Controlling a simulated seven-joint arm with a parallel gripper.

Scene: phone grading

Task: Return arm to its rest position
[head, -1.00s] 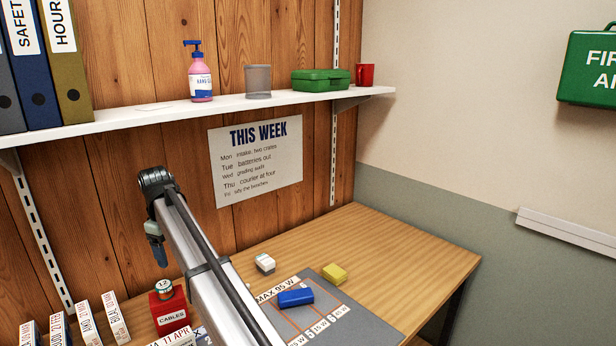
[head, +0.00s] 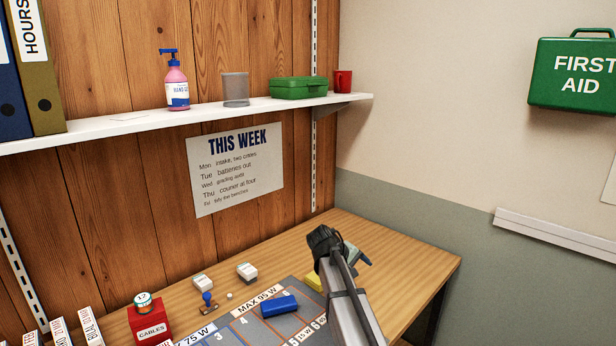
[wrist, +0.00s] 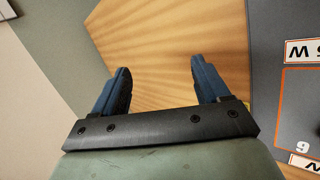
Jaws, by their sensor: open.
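My arm (head: 352,308) reaches up from the bottom edge of the head view, over the right part of the desk. My gripper (head: 362,262) shows in part at its end, turned to the right. In the wrist view my gripper (wrist: 160,85) has its two blue fingers wide apart with nothing between them. Bare wooden desk top (wrist: 165,45) lies beyond the fingers.
A grey mat (head: 232,328) with marked slots holds a blue block (head: 280,306); a yellow block (head: 314,282) is partly behind my arm. White boxes (head: 247,271), a stamp (head: 208,300) and a red cables box (head: 149,318) stand left. A shelf (head: 130,119) runs above.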

